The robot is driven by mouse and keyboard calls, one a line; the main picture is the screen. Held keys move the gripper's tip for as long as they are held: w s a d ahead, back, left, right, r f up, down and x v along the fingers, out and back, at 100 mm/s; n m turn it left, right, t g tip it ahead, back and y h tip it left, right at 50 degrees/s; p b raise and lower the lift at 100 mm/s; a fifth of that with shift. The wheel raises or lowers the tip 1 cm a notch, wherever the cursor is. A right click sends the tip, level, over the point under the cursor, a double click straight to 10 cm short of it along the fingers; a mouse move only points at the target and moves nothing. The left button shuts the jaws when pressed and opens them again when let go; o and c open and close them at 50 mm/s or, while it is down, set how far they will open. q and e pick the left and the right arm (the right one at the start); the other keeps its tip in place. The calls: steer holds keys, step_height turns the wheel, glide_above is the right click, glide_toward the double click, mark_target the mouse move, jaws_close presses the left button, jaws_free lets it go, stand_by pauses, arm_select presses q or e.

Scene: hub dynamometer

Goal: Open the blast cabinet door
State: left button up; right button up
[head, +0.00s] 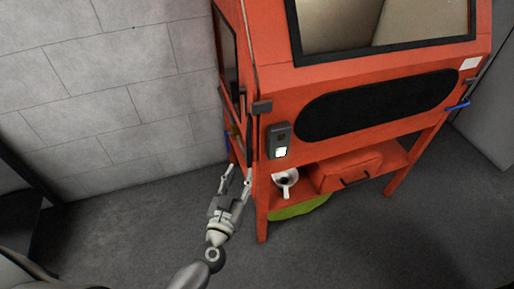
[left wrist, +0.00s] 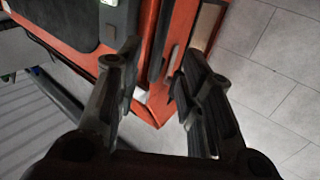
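The orange-red blast cabinet (head: 300,85) stands on legs against the grey block wall. Its side door (head: 228,60), with a dark window, is on the cabinet's left side and is seen at a steep angle. I cannot tell whether it is fully closed. My left gripper (head: 237,176) is open and empty, low in front of the cabinet's left front corner. In the left wrist view, the two fingers (left wrist: 156,62) stand apart, with the orange cabinet corner (left wrist: 158,104) and a narrow grey bar (left wrist: 172,60) seen between them. Contact is not visible. My right gripper is out of view.
A grey switch box (head: 279,140) sits on the cabinet front, close to the left gripper. A lower shelf holds a white cup-like item (head: 285,181) and a red box (head: 350,172). A green round thing (head: 300,208) lies below. The floor in front is clear.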

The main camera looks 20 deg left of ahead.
mark_target(248, 155)
arm_select(q)
steer(key=w, duration=1)
steer(key=shift+s, duration=0.1)
jaws_close()
